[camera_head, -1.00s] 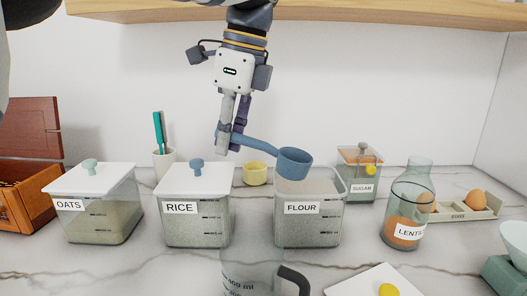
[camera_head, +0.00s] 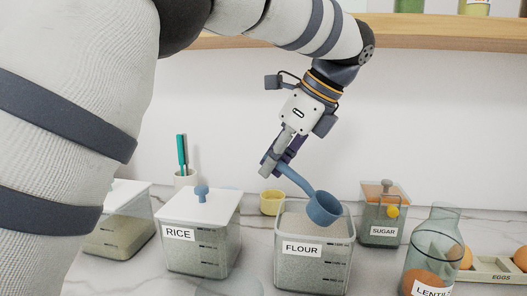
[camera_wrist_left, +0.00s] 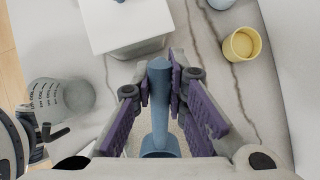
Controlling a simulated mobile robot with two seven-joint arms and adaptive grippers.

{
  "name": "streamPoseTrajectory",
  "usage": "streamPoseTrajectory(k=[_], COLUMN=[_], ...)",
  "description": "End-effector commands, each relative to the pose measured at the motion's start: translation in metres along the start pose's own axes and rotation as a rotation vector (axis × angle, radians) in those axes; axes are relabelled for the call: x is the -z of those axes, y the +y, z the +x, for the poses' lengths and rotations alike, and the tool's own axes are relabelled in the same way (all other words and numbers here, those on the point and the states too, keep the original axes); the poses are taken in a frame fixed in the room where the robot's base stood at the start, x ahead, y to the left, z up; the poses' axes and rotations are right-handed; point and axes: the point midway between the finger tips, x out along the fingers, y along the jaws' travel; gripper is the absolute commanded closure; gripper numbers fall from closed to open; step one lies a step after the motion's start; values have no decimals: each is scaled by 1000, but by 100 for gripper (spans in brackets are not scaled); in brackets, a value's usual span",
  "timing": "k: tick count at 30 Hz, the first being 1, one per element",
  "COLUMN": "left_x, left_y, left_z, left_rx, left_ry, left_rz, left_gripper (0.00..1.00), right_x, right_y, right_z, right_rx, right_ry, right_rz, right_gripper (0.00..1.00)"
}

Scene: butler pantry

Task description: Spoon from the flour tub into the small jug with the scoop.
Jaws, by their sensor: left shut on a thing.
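My left gripper (camera_head: 277,158) is shut on the handle of the blue scoop (camera_head: 323,208). The scoop hangs tilted, with its bowl over the open top of the flour tub (camera_head: 313,262), a clear tub labelled FLOUR with pale flour in it. Whether the bowl touches the flour or holds any is unclear. In the left wrist view the scoop (camera_wrist_left: 160,105) runs down between the purple finger pads.
The lidded rice tub (camera_head: 198,247) stands left of the flour. The sugar jar (camera_head: 381,218) and the lentil jar (camera_head: 432,250) stand right, with an egg tray (camera_head: 493,277) beyond. A yellow cup (camera_head: 271,202) is behind. A wooden shelf (camera_head: 420,40) runs above.

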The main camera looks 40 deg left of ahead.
Motion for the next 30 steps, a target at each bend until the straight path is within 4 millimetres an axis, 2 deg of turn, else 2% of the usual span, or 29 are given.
streamPoseTrajectory(k=[16, 30], left_x=[41, 11], left_y=[0, 0], left_z=[50, 3], left_rx=[-2, 1], left_ry=[-11, -11], left_rz=[1, -2], left_gripper=[100, 100], right_x=[0, 0], right_y=[0, 0], right_z=[0, 0], right_rx=[0, 0], right_ry=[1, 0], right_rz=[0, 0], right_gripper=[60, 60])
